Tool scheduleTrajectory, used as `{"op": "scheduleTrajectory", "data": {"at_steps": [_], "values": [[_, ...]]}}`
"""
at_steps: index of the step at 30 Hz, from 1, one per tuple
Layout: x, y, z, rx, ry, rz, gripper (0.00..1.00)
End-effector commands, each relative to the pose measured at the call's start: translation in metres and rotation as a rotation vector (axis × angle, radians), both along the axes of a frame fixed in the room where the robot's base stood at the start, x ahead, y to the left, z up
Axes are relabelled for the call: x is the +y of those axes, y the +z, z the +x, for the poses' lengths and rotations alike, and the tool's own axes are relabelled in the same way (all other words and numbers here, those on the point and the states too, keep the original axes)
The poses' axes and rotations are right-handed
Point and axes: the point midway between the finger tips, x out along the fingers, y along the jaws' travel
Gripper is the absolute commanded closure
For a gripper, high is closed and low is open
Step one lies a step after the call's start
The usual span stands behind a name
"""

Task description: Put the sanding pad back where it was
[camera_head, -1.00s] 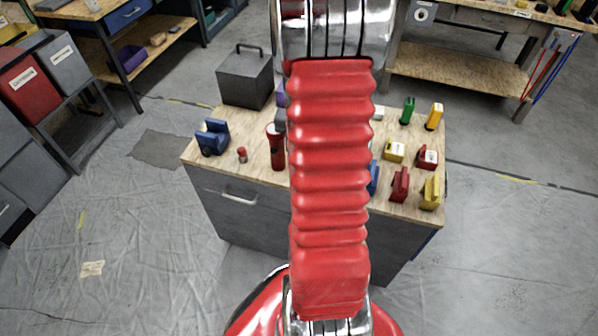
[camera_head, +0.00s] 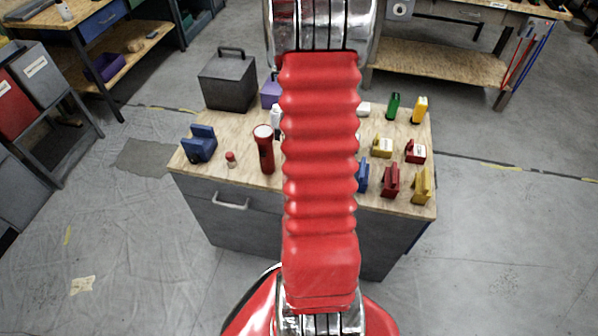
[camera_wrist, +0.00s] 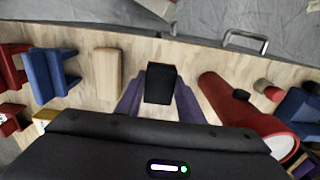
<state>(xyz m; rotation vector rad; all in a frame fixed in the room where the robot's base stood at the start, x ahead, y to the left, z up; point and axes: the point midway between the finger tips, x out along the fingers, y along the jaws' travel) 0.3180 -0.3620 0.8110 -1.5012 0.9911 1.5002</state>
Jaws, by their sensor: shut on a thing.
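In the wrist view, a small dark block (camera_wrist: 160,84), which looks like the sanding pad, sits between the two purplish fingers of my gripper (camera_wrist: 158,101). The gripper is shut on it. The block is over the bare wooden bench top (camera_wrist: 140,55), near the edge with the drawer handle. I cannot tell whether it touches the wood. In the head view my red arm hides the gripper and the block.
On the bench top (camera_head: 320,190), blue (camera_head: 363,175), red (camera_head: 390,180) and yellow (camera_head: 422,186) holders stand at the right. A blue holder (camera_head: 200,145) and a small red-capped item (camera_head: 231,159) are at the left. A dark grey box (camera_head: 228,80) stands at the back left.

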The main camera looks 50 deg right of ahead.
Motion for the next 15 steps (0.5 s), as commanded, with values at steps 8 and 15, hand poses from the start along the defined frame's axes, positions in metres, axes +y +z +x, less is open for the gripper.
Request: {"op": "scheduleTrajectory", "data": {"at_steps": [8,15], "values": [[-0.0001,-0.0141,0.0008,-0.001,0.001,-0.002,0.87],[0.0003,-0.0165,0.0008,0.0,0.002,0.0,0.87]]}}
